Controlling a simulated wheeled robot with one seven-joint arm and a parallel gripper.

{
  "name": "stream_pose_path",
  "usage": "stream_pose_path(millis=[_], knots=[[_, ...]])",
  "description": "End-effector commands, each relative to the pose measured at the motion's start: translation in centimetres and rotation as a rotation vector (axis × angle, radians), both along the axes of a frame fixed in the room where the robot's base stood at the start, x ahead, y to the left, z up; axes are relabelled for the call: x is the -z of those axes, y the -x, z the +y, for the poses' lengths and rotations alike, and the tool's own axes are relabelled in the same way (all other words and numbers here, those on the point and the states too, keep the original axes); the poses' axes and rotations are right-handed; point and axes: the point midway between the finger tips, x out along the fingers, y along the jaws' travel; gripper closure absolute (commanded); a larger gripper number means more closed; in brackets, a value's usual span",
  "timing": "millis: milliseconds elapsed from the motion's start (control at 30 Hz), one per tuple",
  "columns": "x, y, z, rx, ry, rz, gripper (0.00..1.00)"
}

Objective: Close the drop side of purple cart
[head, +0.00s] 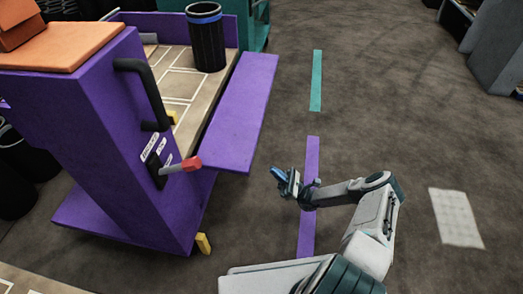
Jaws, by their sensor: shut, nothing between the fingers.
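The purple cart (128,135) stands at the left in the head view, with a black handle and a red-tipped lever (185,165) on its near end. Its drop side (240,110) is a long purple panel along the cart's right edge. The panel sticks outward, lowered, roughly level with the tan cart bed (180,75). My gripper (280,177) is shut and empty. It is to the right of the cart's near end, apart from the panel's near corner, above the floor by the purple floor stripe.
A black bin (206,40) with a blue rim stands on the cart bed near the drop side. A teal cart (257,25) is behind. A purple stripe (308,225) and a teal stripe (316,80) mark the floor. Floor to the right is mostly clear, with a pale patch (456,218).

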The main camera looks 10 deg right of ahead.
Motion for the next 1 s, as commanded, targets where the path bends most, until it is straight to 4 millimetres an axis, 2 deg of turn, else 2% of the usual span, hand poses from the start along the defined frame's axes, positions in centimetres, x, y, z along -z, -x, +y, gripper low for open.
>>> stream_pose_path(millis=[100, 333, 600, 1000], knots=[[-1.9, -0.5, 2.0, -0.01, -0.001, -0.001, 1.0], [-5.5, -1.6, 5.2, -0.008, 0.001, -0.002, 1.0], [-8.7, -1.6, 4.8, -0.001, 0.0, -0.001, 1.0], [-9.5, -1.5, 4.8, -0.001, 0.0, -0.001, 1.0]])
